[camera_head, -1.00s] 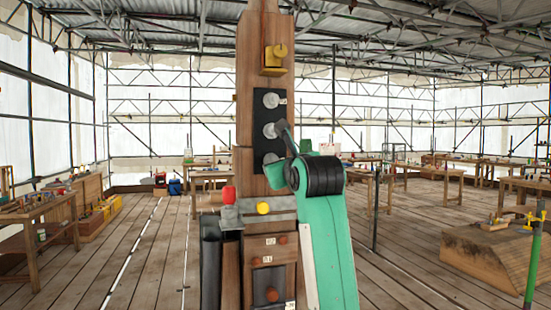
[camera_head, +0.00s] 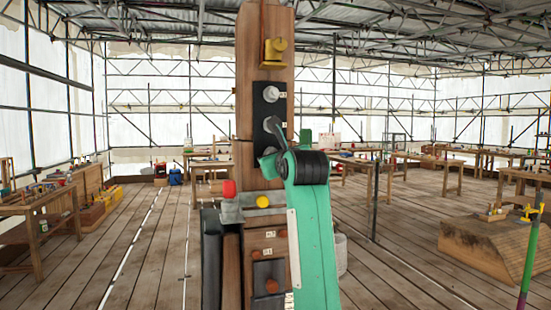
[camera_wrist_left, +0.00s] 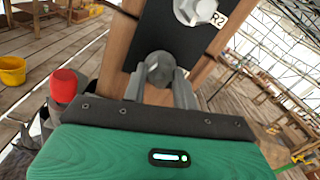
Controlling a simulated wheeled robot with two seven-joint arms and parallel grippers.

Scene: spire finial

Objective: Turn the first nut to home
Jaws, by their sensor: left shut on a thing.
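A wooden spire post (camera_head: 262,50) stands upright in the middle of the head view. A black plate (camera_head: 259,112) on it carries grey nuts: a top nut (camera_head: 271,94), a middle nut (camera_head: 272,124) and a lower one mostly hidden by my arm. In the left wrist view, the nut labelled R2 (camera_wrist_left: 193,10) sits on the plate above the gripped one. My left gripper (camera_wrist_left: 158,88) has its two grey fingers on either side of the lower hex nut (camera_wrist_left: 158,67), shut on it. Its green arm covers the post's right side in the head view. My right gripper is not in view.
A red knob (camera_head: 229,189) and a yellow knob (camera_head: 263,201) sit on a grey clamp (camera_head: 240,209) below the plate. A yellow fitting (camera_head: 275,50) is higher on the post. Workbenches (camera_head: 40,210) stand around. The plank floor (camera_head: 130,260) is clear at left.

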